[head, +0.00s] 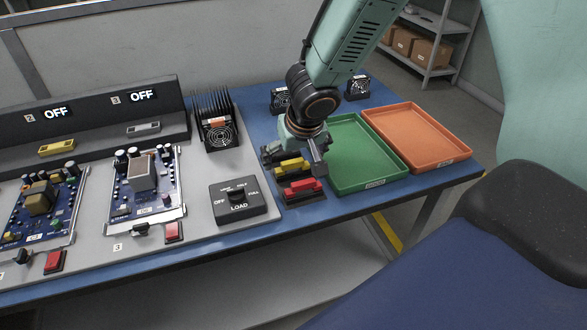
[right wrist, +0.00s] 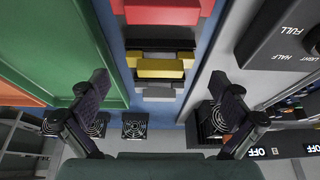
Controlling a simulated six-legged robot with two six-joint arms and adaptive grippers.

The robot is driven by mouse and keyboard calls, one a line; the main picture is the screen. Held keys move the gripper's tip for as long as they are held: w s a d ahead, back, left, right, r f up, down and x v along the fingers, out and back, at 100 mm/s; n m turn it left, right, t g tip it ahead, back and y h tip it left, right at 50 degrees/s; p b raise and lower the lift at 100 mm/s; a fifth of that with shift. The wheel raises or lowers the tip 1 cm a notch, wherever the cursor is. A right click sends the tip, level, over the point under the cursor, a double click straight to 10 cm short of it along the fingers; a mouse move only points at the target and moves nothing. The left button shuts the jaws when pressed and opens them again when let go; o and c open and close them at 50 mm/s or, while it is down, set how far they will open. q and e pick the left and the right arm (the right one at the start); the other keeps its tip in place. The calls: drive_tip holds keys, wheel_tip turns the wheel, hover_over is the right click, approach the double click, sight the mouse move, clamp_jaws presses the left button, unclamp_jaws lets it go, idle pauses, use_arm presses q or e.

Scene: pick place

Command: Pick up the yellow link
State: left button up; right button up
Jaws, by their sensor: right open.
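The yellow link (head: 291,167) lies in a dark holder on the blue table, between a red link and a grey piece. It also shows in the right wrist view (right wrist: 160,68), centred between my fingers. My right gripper (head: 313,160) is over the holder, beside and above the yellow link. In the right wrist view its two fingers (right wrist: 159,79) are spread wide, with nothing held between them. The gripper hides part of the holder in the head view. My left gripper is not in view.
The red link (head: 301,188) lies nearer the table's front edge. A green tray (head: 372,184) and an orange tray (head: 440,158) stand to the right. A load switch box (head: 240,207) is at the left, with circuit boards (head: 143,180) beyond. Black fans (head: 357,87) stand behind.

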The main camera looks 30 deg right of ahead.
drive_tip(key=shift+x, duration=0.95)
drive_tip(key=shift+w+f, duration=0.1)
drive_tip(key=shift+w, duration=0.05)
drive_tip(key=shift+a, duration=0.1)
drive_tip(key=c, duration=1)
